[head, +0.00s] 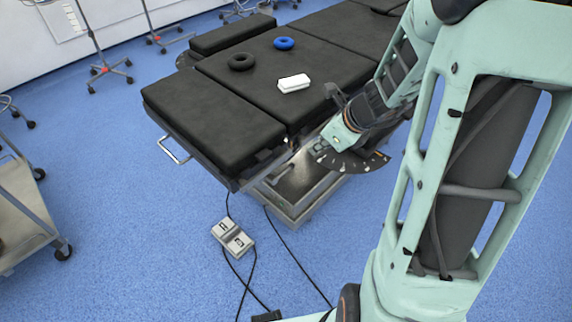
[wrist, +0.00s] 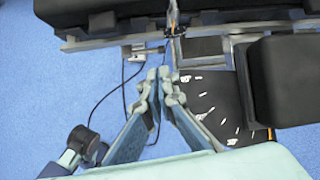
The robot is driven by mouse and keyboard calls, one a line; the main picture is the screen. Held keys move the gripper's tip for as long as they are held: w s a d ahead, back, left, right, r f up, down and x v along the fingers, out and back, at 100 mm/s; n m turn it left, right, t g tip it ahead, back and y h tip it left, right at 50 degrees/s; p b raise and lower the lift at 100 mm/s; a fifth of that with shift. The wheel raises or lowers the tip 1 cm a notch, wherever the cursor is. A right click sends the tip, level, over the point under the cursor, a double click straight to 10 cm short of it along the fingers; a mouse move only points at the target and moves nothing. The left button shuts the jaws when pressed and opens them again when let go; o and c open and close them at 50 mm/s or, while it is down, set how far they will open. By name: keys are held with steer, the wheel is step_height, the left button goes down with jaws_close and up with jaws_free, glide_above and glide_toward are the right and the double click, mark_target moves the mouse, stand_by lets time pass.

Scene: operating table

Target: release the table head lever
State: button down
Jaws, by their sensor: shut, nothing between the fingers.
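The operating table has black pads, with its head section (head: 212,122) at the near left end in the head view. In the wrist view, my gripper (wrist: 160,76) has its fingertips together and empty, just below the table's metal side rail (wrist: 100,42). A thin upright piece (wrist: 172,18), possibly the head lever, stands at this rail just beyond the fingertips. I see a gap between it and the fingers, but cannot judge the depth. In the head view my gripper is small by the table's near side, and the lever cannot be made out clearly.
A dark fan-shaped plate with white marks (head: 352,162) juts from the table side close to my gripper. A silver handle (head: 172,150) sticks out at the head end. A foot pedal (head: 233,238) with cables lies on the open blue floor. A trolley (head: 30,205) stands far left.

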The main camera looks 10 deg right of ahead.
mark_target(288, 169)
steer(key=shift+s+a+f+m+y, duration=0.3)
steer(key=shift+s+f+m, duration=0.15)
steer(key=shift+f+m, duration=0.3)
steer(key=b+x, duration=0.6)
steer(key=x, duration=0.8)
steer(key=shift+w, duration=0.1)
steer(key=shift+r, duration=0.1)
steer(key=shift+r+p, duration=0.1)
steer(key=shift+p, duration=0.45)
